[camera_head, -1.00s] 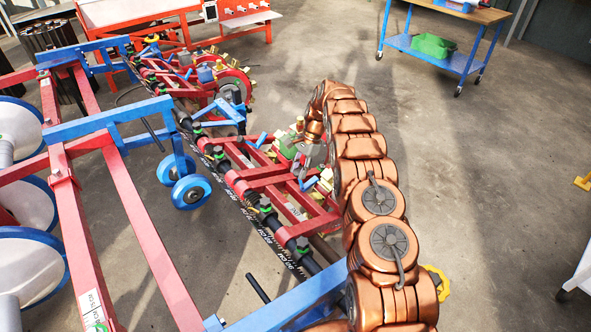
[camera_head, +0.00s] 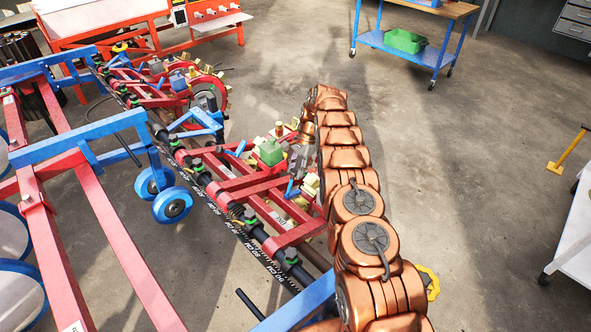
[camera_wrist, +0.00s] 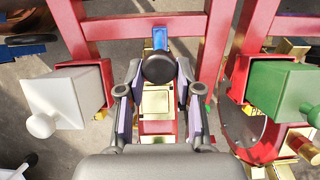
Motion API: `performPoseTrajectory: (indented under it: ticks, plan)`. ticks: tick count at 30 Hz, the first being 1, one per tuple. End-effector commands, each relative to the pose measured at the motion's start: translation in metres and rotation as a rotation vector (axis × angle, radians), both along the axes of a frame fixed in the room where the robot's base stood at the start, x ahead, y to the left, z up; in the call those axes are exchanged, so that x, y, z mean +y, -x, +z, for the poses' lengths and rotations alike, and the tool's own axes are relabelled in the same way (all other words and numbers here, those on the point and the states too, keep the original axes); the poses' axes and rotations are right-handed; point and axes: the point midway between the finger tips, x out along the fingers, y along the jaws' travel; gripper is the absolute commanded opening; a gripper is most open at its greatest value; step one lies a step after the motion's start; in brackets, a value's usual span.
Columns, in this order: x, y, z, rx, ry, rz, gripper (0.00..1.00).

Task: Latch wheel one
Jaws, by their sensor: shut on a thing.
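In the wrist view, my gripper (camera_wrist: 157,80) has its two fingers closed in on either side of a dark round knob (camera_wrist: 158,68). A blue piece (camera_wrist: 160,38) shows just beyond the knob, like part of a lever. Below the knob, between the fingers, is a brass block on a red bracket (camera_wrist: 157,127). A red wheel rim (camera_wrist: 262,140) shows at the right, partly hidden. In the head view, my gripper (camera_head: 298,160) is at the near planter row unit, beside a red frame (camera_head: 250,185). The contact itself is too small to see there.
A white hopper (camera_wrist: 62,95) is left of my fingers and a green hopper (camera_wrist: 285,92) is right, both close. Another row unit (camera_head: 190,90) and blue wheels (camera_head: 172,204) lie farther left. A blue cart (camera_head: 405,48) stands at the back.

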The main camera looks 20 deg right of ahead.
Motion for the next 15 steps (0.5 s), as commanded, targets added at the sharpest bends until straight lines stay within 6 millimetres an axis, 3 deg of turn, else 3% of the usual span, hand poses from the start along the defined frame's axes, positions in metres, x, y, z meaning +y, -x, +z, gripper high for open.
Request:
performPoseTrajectory:
  ticks: [15]
  plan:
    - [-0.0091, -0.0031, -0.0048, -0.004, 0.006, -0.005, 0.0]
